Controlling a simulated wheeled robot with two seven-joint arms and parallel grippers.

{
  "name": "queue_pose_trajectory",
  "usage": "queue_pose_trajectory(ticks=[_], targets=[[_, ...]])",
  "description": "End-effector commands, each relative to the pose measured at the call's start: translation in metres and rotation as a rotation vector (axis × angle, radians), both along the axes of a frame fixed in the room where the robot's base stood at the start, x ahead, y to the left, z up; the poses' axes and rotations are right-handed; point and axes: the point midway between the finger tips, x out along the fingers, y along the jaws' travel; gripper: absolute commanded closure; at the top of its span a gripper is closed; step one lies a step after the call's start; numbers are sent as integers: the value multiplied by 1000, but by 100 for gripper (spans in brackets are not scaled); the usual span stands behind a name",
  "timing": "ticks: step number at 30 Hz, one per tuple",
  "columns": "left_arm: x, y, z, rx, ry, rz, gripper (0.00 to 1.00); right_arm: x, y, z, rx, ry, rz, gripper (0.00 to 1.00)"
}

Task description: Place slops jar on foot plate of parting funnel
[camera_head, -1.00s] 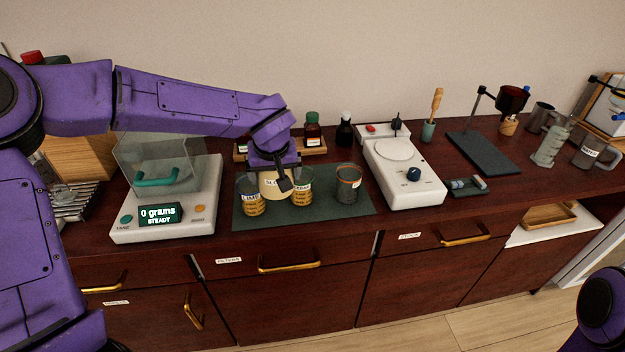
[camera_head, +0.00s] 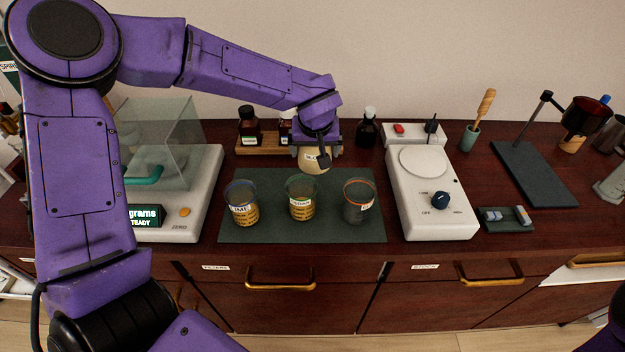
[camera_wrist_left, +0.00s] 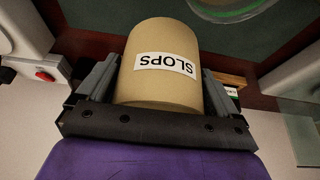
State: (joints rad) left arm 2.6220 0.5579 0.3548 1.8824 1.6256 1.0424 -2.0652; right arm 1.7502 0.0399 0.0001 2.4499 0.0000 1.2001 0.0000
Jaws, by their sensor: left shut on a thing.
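My left gripper (camera_head: 317,152) is shut on the tan slops jar (camera_head: 314,164), above the far edge of a dark green mat. The wrist view shows the jar (camera_wrist_left: 163,42) between both fingers, with its SLOPS label facing the camera. The parting funnel (camera_head: 583,116) is a dark brown vessel on a stand at the right of the counter. Its dark, flat foot plate (camera_head: 535,172) lies bare in front of the stand post. The jar is well left of the plate. My right gripper is out of view.
Three glass jars, LIME (camera_head: 242,208), CEDAR (camera_head: 302,202) and an orange-rimmed one (camera_head: 357,206), stand on the mat (camera_head: 270,233). A white stirrer-like device (camera_head: 430,215) and a teal cup with a wooden-handled tool (camera_head: 470,137) lie between the held jar and the plate.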

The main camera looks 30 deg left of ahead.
Motion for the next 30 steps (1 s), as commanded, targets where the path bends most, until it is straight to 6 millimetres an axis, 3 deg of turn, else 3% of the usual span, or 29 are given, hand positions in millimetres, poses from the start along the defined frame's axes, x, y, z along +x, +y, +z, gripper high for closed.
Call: queue_pose_trajectory(ticks=[11, 23, 24, 30], targets=[[0, 1, -65, 2, 0, 0, 40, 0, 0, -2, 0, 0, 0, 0], [-1, 2, -71, 0, -2, 2, 40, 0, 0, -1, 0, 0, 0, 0], [-1, 2, -71, 0, -2, 2, 0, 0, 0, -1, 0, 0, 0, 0], [-1, 2, -71, 0, -2, 3, 0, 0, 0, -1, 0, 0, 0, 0]])
